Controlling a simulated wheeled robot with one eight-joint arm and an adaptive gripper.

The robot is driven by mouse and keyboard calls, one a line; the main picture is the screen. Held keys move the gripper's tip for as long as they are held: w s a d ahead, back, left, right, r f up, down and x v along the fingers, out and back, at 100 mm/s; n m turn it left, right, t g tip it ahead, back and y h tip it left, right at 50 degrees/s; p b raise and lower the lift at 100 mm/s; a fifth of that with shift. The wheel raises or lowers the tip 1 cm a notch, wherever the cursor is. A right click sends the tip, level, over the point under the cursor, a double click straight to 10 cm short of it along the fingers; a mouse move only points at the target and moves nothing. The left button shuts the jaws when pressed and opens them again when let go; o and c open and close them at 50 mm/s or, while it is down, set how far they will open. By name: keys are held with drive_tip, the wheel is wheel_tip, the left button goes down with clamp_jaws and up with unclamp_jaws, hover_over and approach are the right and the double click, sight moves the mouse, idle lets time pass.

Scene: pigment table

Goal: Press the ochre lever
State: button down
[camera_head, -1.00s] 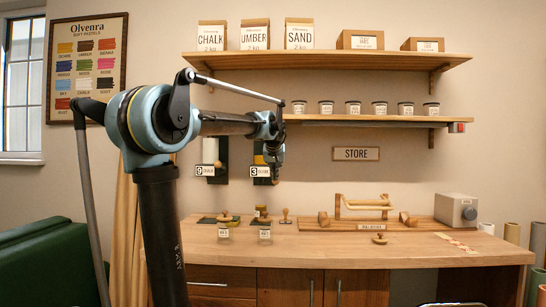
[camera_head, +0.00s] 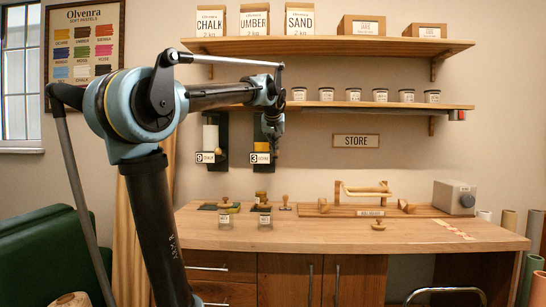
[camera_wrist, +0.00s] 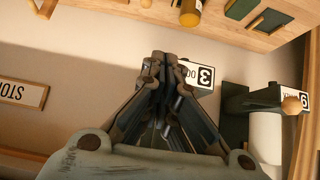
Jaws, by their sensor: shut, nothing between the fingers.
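The ochre dispenser (camera_head: 252,130) hangs on the wall as a dark backplate with a white label (camera_head: 261,158) reading 3 and OCHRE. My gripper (camera_head: 270,155) hangs pointing down in front of it and covers most of it. The ochre lever is hidden behind my gripper; contact cannot be told. In the wrist view, upside down, my shut, empty fingers (camera_wrist: 158,62) cover part of the ochre label (camera_wrist: 203,76).
The chalk dispenser (camera_head: 209,135), with its own wooden lever knob, is just left; it also shows in the wrist view (camera_wrist: 265,135). Jars (camera_head: 225,217) and stamps stand on the table (camera_head: 330,237) below. A shelf (camera_head: 390,104) runs above.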

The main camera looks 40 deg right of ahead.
drive_tip(key=v, duration=0.6)
drive_tip(key=shift+f, duration=0.15)
idle(0.6)
drive_tip(key=w+a+f+n+g+y, duration=0.1)
drive_tip(key=w+a+f+n+y, duration=0.1)
drive_tip(key=a+f, duration=1.1)
drive_tip(key=w+a+f+n+y, duration=0.1)
drive_tip(key=a+f+n+y, duration=0.1)
drive_tip(key=a+f, duration=1.15)
drive_tip(key=s+a+f+n+g, duration=0.1)
drive_tip(key=s+a+f+n, duration=0.1)
drive_tip(key=s+a+f, duration=0.6)
drive_tip(key=s+a+f+n+g+y, duration=0.1)
drive_tip(key=s+a+f+n+g, duration=0.1)
drive_tip(key=s+a+f, duration=0.7)
drive_tip(key=a+f, duration=0.3)
drive_tip(key=f, duration=0.3)
drive_tip(key=shift+a+f+y, duration=0.25)
drive_tip(key=shift+f+y, duration=0.05)
drive_tip(key=shift+w, duration=0.1)
